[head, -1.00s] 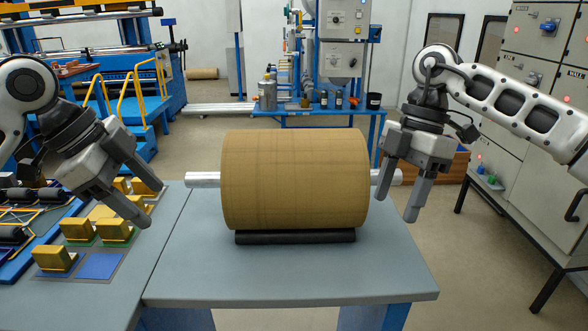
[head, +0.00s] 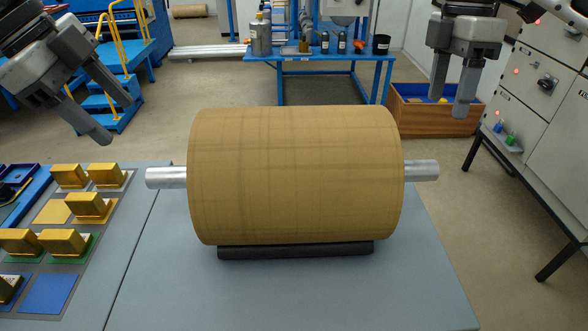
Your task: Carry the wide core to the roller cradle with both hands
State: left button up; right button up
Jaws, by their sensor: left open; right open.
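The wide core (head: 295,175) is a large brown wound cylinder lying on its side in the middle of the grey table. A metal shaft end sticks out at its left (head: 166,177) and another at its right (head: 421,170). The core sits on the black roller cradle (head: 296,250), whose front edge shows beneath it; the rest is hidden. My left gripper (head: 115,120) is open and empty, above and left of the left shaft end. My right gripper (head: 449,105) is open and empty, above and slightly right of the right shaft end. Neither touches the core.
Several gold blocks (head: 62,242) stand on coloured pads on the left table, beside a bare blue pad (head: 48,294). A blue bench (head: 318,56) with bottles and a wooden bin (head: 430,118) stand behind. Grey cabinets (head: 545,120) are at right. The table front (head: 290,295) is clear.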

aim_at(175, 168)
pick_arm(q)
jog(key=x, duration=1.6)
pick_arm(e)
jog(key=f, duration=0.5)
jog(key=s+f, duration=0.1)
jog(key=f, duration=0.4)
jog(key=s+f, duration=0.1)
jog(key=f, duration=0.4)
jog(key=shift+s+f, duration=0.15)
jog(key=shift+f, duration=0.25)
pick_arm(q)
grip_shut()
pick_arm(e)
grip_shut()
pick_arm(q)
jog(key=shift+w+r, duration=0.15)
jog(key=shift+r, duration=0.15)
pick_arm(e)
jog(key=shift+r, duration=0.3)
